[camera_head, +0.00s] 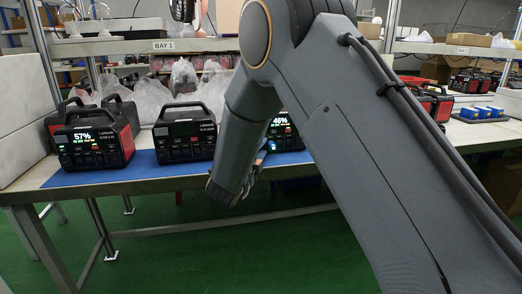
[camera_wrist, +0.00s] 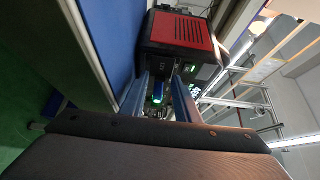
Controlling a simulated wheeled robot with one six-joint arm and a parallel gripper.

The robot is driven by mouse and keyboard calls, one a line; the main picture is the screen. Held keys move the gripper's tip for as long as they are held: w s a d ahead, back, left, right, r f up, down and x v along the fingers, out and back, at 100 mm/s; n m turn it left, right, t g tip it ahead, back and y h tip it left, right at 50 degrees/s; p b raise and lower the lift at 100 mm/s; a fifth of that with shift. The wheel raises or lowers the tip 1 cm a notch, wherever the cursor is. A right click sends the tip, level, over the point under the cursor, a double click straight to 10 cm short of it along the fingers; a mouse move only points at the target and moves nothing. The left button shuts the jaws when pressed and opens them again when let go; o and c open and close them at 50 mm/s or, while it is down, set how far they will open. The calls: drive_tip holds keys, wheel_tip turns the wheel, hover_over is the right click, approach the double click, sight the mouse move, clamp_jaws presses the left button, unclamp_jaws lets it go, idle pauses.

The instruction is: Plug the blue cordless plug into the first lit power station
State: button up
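The left power station (camera_head: 92,140) has a lit screen reading 57%. The middle station (camera_head: 185,135) has a dark screen. A third station (camera_head: 288,132) has a lit screen, partly hidden by my arm. My gripper (camera_head: 262,160) is low in front of this third station, mostly hidden by my arm in the head view. In the wrist view my gripper (camera_wrist: 160,98) has a blue plug (camera_wrist: 158,88) with a green light between its two fingers, with narrow gaps beside it. A red-sided station (camera_wrist: 183,32) is just beyond. Whether the plug is in a socket cannot be seen clearly.
The stations stand on a bench with a blue mat (camera_head: 125,172). Clear plastic bags (camera_head: 150,95) lie behind them. A tray with several blue plugs (camera_head: 482,112) and more red stations are at the right. The green floor (camera_head: 190,240) in front is clear.

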drive_tip(key=shift+w+d+n+y, duration=0.2)
drive_tip(key=shift+n+y, duration=0.4)
drive_tip(key=shift+y, duration=0.3)
drive_tip(key=o, duration=0.7)
drive_tip(key=shift+s, duration=0.15)
drive_tip(key=s, duration=0.2)
drive_tip(key=s+a, duration=0.1)
drive_tip(key=s, duration=0.4)
drive_tip(key=shift+s+a, duration=0.25)
